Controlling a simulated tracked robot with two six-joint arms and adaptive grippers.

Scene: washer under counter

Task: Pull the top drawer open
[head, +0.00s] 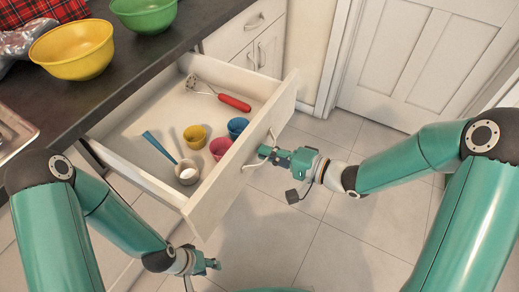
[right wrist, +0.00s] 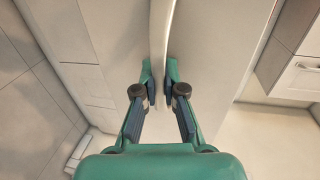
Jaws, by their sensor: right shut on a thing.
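The top drawer (head: 225,175) stands well out from under the dark counter, and its inside shows in the head view. Its white front panel carries a pale bar handle (head: 259,158). My right gripper (head: 268,153) is at that handle and shut on it. In the right wrist view, the fingers (right wrist: 160,85) close on the pale bar (right wrist: 158,45) from both sides. My left gripper (head: 212,265) hangs low in front of the counter, apart from the drawer; its fingers are too small and turned away to tell their state.
A yellow bowl (head: 72,50) and a green bowl (head: 144,14) stand on the counter (head: 150,66). The tiled floor (head: 300,235) is clear.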

